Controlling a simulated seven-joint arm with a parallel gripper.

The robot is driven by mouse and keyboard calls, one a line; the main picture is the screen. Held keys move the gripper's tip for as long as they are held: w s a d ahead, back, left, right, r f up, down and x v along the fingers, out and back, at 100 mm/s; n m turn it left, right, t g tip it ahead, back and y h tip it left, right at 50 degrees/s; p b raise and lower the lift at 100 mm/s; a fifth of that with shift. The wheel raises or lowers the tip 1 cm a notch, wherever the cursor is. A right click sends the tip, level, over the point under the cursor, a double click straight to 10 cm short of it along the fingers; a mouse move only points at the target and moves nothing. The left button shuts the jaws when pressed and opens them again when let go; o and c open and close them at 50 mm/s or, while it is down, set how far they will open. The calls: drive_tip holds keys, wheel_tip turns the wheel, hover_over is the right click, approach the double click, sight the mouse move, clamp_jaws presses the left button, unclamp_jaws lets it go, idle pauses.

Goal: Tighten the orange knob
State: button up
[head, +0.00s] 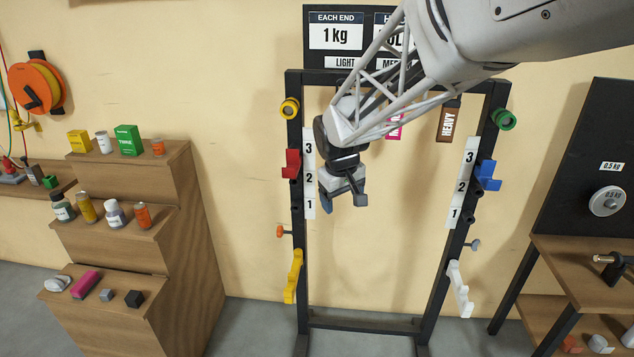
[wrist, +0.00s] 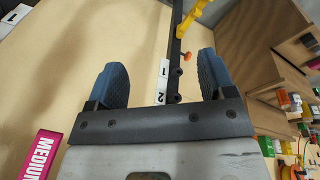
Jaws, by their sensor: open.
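The orange knob (head: 281,231) sticks out from the left side of the rack's left post (head: 297,250), below the number 1 and above the yellow hook (head: 292,277). In the wrist view the orange knob (wrist: 187,56) shows small beside the post, beyond the fingertips. My gripper (head: 343,205) hangs inside the rack frame, up and to the right of the knob and apart from it. Its two blue-grey fingers are spread with nothing between them. In the wrist view the gripper (wrist: 165,75) shows the post and number strip lying past the gap between the fingers.
The red hook (head: 291,164) and a yellow ring (head: 289,108) are higher on the left post. A grey knob (head: 474,245), blue hook (head: 487,174) and white hook (head: 460,288) are on the right post. Stepped wooden shelves (head: 190,230) with small goods stand left. The rack's middle is open.

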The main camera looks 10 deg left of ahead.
drive_tip(key=w+a+f+n, duration=0.2)
drive_tip(key=w+a+f, duration=0.3)
drive_tip(key=a, duration=0.3)
drive_tip(key=w+a+f+n, duration=0.1)
drive_tip(key=w+a+f, duration=0.35)
drive_tip(key=a, duration=0.25)
drive_tip(key=n+t+h, duration=0.2)
drive_tip(key=n+h, duration=0.2)
drive_tip(key=n, duration=0.3)
hover_over(279, 228)
drive_tip(key=s+a, duration=0.2)
wheel_tip(279, 228, down, 23)
drive_tip(key=shift+a+r, duration=0.1)
drive_tip(key=shift+x, duration=3.9)
drive_tip(key=c, duration=0.9)
